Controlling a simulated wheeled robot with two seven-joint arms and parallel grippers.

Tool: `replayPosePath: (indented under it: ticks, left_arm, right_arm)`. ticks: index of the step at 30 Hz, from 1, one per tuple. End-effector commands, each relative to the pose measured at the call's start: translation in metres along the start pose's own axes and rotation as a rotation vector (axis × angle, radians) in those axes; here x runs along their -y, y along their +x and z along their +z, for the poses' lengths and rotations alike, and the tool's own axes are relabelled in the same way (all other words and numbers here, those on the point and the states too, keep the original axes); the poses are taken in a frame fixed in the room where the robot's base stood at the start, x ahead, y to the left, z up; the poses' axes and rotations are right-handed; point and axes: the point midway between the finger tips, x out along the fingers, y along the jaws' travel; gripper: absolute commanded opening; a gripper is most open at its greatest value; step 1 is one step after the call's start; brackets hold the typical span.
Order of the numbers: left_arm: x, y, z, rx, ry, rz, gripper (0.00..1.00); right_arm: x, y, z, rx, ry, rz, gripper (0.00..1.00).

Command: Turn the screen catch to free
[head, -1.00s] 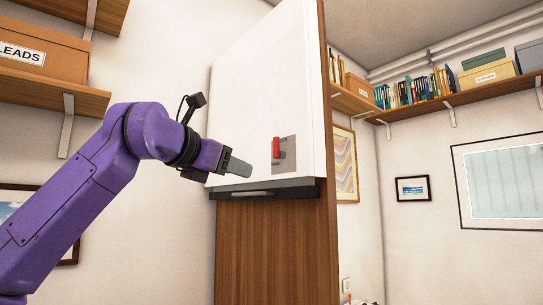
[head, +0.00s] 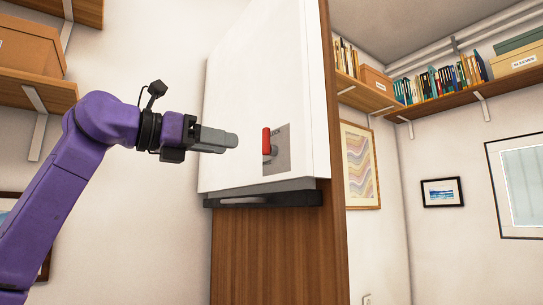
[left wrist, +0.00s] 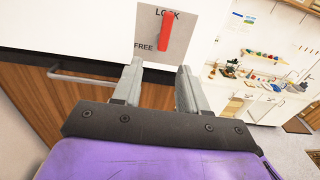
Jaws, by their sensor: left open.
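The screen catch is a red handle (head: 266,141) on a grey plate (head: 283,153) low on the white screen panel (head: 262,80). In the left wrist view the red handle (left wrist: 165,33) stands nearly upright, its top at the word LOCK. The word FREE is at the lower left of the plate (left wrist: 149,22). My left gripper (head: 233,143) is open and empty, pointing at the handle from the left, a short way off. In the left wrist view its two fingers (left wrist: 158,68) are spread below the handle. My right gripper is not in view.
A dark handle bar (head: 262,200) runs under the panel, above wood panelling (head: 270,250). A shelf (head: 50,97) juts from the wall at left. Another shelf (head: 440,108) with books and boxes is at right. A cluttered counter (left wrist: 250,85) shows in the left wrist view.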

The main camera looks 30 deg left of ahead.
Motion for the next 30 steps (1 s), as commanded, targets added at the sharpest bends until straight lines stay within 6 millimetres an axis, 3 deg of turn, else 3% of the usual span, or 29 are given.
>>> replayPosePath:
  ticks: [5,15,26,30]
  left_arm:
    - [-0.002,0.022,0.002,-0.004,0.001,0.01,0.43]
    - [-0.005,0.087,0.002,-0.003,0.001,0.016,0.43]
    - [-0.005,0.098,0.0,0.0,-0.001,0.014,0.43]
    - [-0.004,0.098,0.0,-0.001,0.0,0.013,0.0]
  right_arm:
    - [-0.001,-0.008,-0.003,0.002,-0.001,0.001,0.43]
    - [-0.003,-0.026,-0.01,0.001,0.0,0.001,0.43]
    - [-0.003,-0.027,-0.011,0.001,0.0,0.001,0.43]
    - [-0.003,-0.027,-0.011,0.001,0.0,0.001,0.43]
